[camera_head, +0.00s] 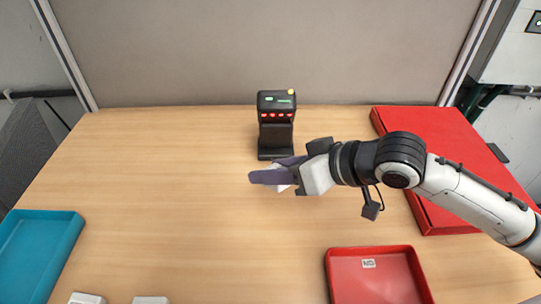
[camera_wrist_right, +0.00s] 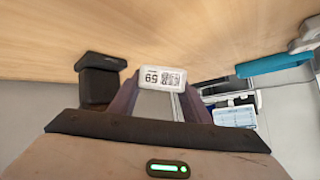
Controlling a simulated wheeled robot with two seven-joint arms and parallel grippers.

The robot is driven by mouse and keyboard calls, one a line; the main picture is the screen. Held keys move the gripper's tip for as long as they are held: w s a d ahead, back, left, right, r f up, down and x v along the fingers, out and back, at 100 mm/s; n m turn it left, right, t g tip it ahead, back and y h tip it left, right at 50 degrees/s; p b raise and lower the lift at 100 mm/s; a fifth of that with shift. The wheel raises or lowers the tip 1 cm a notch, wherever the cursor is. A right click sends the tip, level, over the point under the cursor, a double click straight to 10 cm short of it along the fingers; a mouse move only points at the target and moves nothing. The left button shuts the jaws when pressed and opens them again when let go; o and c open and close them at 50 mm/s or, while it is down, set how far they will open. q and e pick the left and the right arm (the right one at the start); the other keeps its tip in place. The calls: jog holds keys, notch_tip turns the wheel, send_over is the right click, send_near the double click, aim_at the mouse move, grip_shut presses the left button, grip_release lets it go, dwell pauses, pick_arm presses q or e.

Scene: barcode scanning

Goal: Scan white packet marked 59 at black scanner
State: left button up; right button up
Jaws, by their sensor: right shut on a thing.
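The black scanner (camera_head: 276,132) stands upright on the table, with a row of red lights and a small green display. My right gripper (camera_head: 268,176) is just in front of the scanner's base and slightly apart from it. It is shut on the white packet marked 59 (camera_wrist_right: 161,78), whose marked face shows between the fingers in the right wrist view. In the head view the packet is mostly hidden by the fingers. The scanner also shows left of the packet in the right wrist view (camera_wrist_right: 98,82). My left gripper is not in view.
A blue tray (camera_head: 72,216) lies at the left. A red tray (camera_head: 375,251) with a small label is at the front right, and a large red box (camera_head: 400,117) lies behind my right arm. Two white items (camera_head: 150,300) show at the front edge. The table's middle left is clear.

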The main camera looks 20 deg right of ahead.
aim_at(273, 167)
jog(key=w+f+b, duration=0.2)
jog(key=f, duration=0.1)
jog(key=shift+w+d+f, duration=0.3)
jog(key=shift+w+d, duration=0.1)
jog(key=shift+w+d+f+b, duration=0.1)
jog(key=shift+w+f+b, duration=0.15)
jog(key=shift+w+b, duration=0.25)
jog(key=shift+w, duration=0.1)
jog(key=shift+r, duration=0.4)
jog(key=s+d+r+m+t+h, duration=0.1)
jog(key=d+r+m+h, duration=0.2)
jog(key=r, duration=0.4)
jog(key=s+d+r+m+t+h, duration=0.1)
jog(key=d+r+m+h, duration=0.2)
jog(key=r+m+h, duration=0.1)
notch_tip(273, 167, up, 3)
jog(key=shift+d+f+m+t, duration=0.15)
jog(key=shift+d+m+t, duration=0.15)
jog(key=shift+m, duration=0.3)
